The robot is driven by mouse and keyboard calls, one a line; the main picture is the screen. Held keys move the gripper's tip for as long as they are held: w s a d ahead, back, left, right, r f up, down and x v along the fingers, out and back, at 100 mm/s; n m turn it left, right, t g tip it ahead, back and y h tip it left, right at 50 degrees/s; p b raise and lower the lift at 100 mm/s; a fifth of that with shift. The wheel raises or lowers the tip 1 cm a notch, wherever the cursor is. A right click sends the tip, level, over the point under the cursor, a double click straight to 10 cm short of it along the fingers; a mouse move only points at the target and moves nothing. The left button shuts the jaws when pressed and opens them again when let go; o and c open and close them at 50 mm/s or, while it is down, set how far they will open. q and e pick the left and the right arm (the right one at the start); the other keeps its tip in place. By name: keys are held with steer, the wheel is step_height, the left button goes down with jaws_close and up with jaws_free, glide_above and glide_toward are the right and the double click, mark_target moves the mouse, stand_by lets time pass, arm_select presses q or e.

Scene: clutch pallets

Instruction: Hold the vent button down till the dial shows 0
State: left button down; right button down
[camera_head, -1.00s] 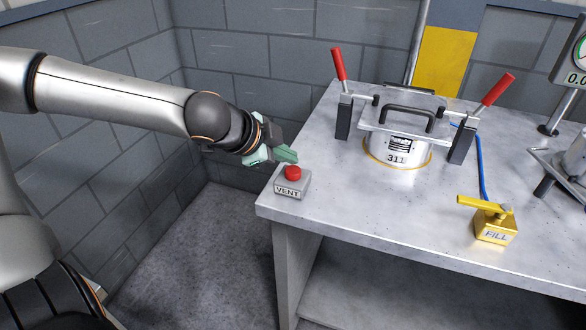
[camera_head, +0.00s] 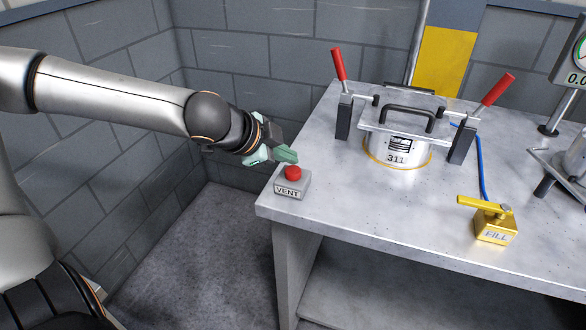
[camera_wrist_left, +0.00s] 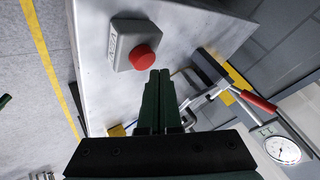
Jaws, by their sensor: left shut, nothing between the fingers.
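The red vent button (camera_head: 292,172) sits on a small grey box labelled VENT (camera_head: 291,188) at the table's near left corner. In the left wrist view the red button (camera_wrist_left: 143,57) shows just beyond the fingertips. My left gripper (camera_head: 288,156) is shut and empty, its green fingertips just above and behind the button; I cannot tell whether they touch it. The dial (camera_head: 582,55) is cut off at the right edge, with a readout starting "0.0". The dial face in the left wrist view (camera_wrist_left: 283,150) is too small to read.
A white pot marked 311 (camera_head: 396,152) stands on the table (camera_head: 350,205), with red-handled clamps (camera_head: 339,64) either side. A yellow FILL valve (camera_head: 495,229) is at the right front, with a blue hose behind it. The table between button and pot is clear.

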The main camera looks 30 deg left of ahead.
mark_target(288, 172)
arm_select(q)
steer(key=shift+f+b, duration=0.35)
steer(key=shift+f, duration=0.1)
steer(key=shift+f+b, duration=0.5)
steer(key=shift+f, duration=0.15)
stand_by(2.2)
stand_by(1.0)
steer(key=shift+r+p, duration=1.05)
step_height(288, 172, up, 5)
steer(key=p, duration=0.5)
steer(key=shift+r, duration=0.1)
